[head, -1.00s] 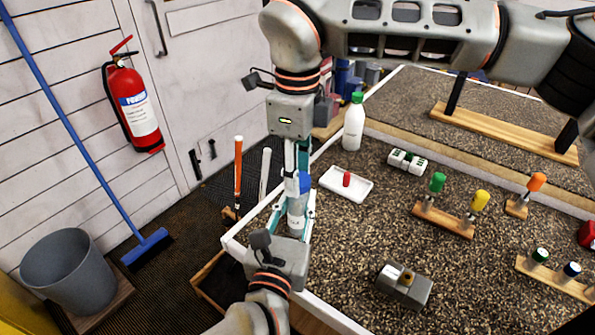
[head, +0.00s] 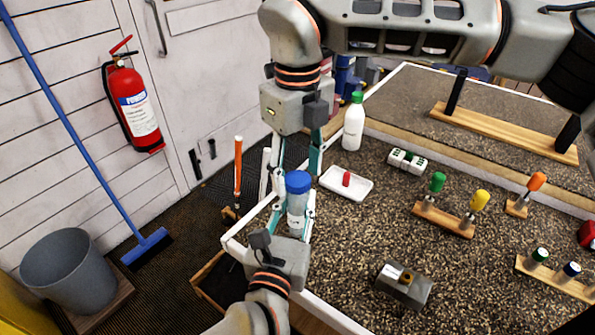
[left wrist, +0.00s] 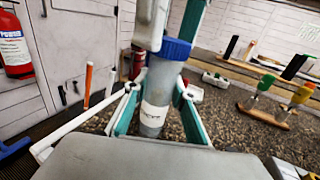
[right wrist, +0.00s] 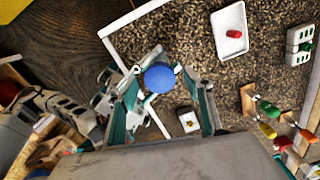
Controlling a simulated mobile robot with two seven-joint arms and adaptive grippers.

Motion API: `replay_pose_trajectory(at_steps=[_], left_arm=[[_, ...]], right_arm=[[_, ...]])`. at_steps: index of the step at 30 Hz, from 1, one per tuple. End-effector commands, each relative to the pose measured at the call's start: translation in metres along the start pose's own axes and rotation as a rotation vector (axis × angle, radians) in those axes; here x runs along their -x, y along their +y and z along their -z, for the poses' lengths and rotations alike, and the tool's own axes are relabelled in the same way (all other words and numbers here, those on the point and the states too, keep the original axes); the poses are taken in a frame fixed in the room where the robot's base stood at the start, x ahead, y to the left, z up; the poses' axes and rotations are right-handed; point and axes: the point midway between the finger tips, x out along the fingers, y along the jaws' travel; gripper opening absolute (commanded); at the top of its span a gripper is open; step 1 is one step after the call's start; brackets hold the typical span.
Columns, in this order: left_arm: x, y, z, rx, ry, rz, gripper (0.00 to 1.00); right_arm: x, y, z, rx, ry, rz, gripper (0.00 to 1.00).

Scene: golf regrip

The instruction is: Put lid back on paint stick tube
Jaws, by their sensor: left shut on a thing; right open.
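The paint stick tube (head: 297,218) is pale with a printed label and stands roughly upright in my left gripper (head: 294,212), which is shut around its body. The blue lid (head: 298,182) sits on the tube's top; whether it is fully seated I cannot tell. In the left wrist view the lid (left wrist: 172,48) caps the tube (left wrist: 156,98). My right gripper (head: 298,163) is open just above the lid, with its fingers spread apart. In the right wrist view the lid (right wrist: 159,76) shows between the open fingers.
A white tray (head: 333,189) with a red piece lies right of the tube. A white bottle (head: 353,124) with a green cap stands behind. Wooden stands (head: 443,220) with coloured-handled tools and a grey block (head: 403,287) are further right. The table's white edge (head: 326,320) runs close to my left gripper.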

Motion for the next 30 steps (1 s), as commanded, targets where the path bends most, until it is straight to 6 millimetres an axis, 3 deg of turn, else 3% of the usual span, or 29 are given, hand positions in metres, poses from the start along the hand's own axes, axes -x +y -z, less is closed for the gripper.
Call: replay_pose_trajectory(at_steps=[15, 21, 30], left_arm=[[0.000, 0.000, 0.000, 0.000, 0.001, 0.000, 0.00], [0.000, 0.000, 0.000, 0.000, 0.001, 0.000, 0.00], [0.000, 0.000, 0.000, 0.000, 0.001, 0.000, 0.00]], right_arm=[[0.095, 0.000, -0.001, -0.002, -0.003, 0.003, 0.51], [0.112, 0.000, 0.000, -0.002, 0.000, 0.001, 0.51], [0.114, 0.000, 0.000, -0.001, 0.000, 0.000, 0.51]])
